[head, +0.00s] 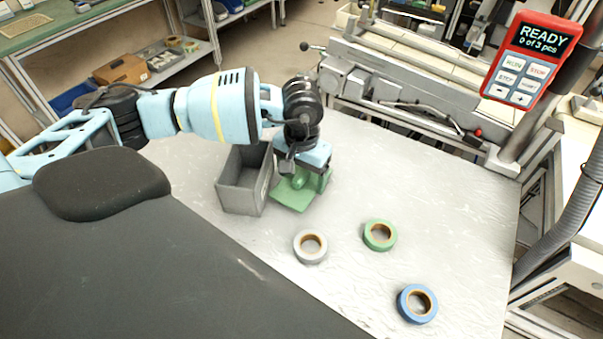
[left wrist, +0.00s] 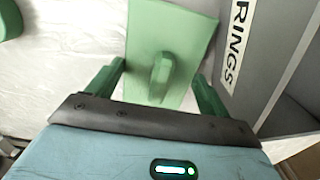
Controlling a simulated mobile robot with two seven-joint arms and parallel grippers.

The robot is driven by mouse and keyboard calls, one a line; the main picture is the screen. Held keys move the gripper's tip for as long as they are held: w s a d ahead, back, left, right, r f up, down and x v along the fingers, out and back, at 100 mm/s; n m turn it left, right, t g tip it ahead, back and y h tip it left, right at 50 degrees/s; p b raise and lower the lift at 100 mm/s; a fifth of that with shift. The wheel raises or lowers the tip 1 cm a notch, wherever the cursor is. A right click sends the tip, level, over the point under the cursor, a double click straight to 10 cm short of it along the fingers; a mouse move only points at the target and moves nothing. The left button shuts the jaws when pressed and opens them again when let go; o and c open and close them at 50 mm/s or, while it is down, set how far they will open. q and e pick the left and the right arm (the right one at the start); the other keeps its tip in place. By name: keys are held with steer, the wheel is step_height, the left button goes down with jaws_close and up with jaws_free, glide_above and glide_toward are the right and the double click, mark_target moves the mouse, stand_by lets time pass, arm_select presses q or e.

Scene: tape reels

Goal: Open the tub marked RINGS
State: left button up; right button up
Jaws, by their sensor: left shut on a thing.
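The grey tub (head: 228,200) stands on the table with its top open. The word RINGS shows on its side in the left wrist view (left wrist: 278,70). A green lid (head: 291,199) with a raised handle is off the tub, just to its right. My left gripper (head: 303,180) is over the lid and shut on it. In the left wrist view the lid (left wrist: 190,35) lies between the green fingers, its handle in the middle. I cannot tell whether the lid touches the table. My right gripper is not in view.
A grey reel (head: 298,254), a green reel (head: 367,240) and a blue reel (head: 404,307) lie on the pale table (head: 450,210). A red READY panel (head: 532,62) is at upper right, and a metal machine (head: 400,85) lines the back.

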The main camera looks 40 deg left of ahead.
mark_target(302, 173)
arm_select(q)
steer(key=shift+f, duration=0.2)
steer(key=o, duration=1)
steer(key=shift+o, duration=0.2)
step_height(302, 173, up, 12)
steer(key=shift+r+b, duration=0.15)
steer(key=shift+b, duration=0.2)
